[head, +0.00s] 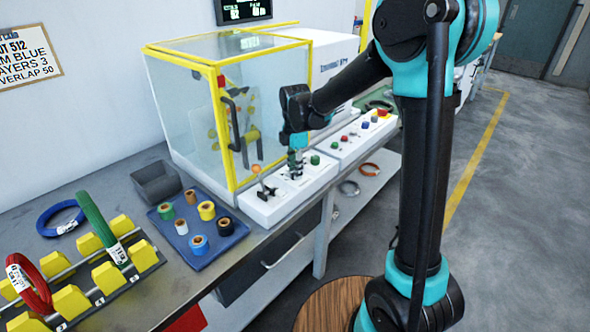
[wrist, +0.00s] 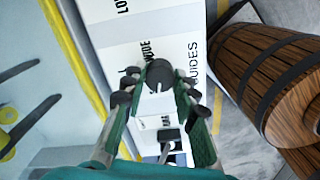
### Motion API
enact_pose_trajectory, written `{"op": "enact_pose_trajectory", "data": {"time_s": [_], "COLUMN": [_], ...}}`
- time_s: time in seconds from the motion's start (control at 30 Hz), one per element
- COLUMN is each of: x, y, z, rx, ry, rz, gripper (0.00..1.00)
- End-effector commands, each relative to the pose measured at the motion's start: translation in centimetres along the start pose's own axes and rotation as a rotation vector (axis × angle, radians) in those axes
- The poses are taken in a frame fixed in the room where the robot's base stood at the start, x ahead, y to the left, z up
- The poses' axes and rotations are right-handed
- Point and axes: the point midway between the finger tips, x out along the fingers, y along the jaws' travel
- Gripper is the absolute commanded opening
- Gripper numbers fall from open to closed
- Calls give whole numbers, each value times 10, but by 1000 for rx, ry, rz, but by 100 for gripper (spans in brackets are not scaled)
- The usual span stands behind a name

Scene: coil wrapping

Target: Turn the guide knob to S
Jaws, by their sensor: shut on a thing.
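The guide knob (wrist: 160,72) is a dark grey round knob with a pale pointer line in the wrist view. It stands on the white control panel (head: 262,208), beside the printed word "GUIDES". My gripper (wrist: 160,88) is shut on it, with dark fingertips on its left and right sides. The pale line points toward the bottom of the wrist picture; I cannot read a letter S near it. In the head view my gripper (head: 295,160) reaches down to the panel, and it hides the knob there.
A yellow-framed clear enclosure (head: 195,125) stands close behind the panel. A lever (head: 262,182) and green buttons (head: 315,160) are near my gripper. A blue tray (head: 172,238) with tape rolls lies to the left. A wooden barrel (wrist: 265,75) shows at right in the wrist view.

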Motion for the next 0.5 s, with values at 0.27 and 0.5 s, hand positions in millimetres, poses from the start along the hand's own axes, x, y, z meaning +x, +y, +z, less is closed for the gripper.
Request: {"op": "enact_pose_trajectory", "data": {"time_s": [0.27, 0.5], "x": [0, 0], "y": [1, 0], "z": [0, 0], "rx": [1, 1], "ry": [0, 0], "rz": [1, 0], "gripper": [46, 49]}}
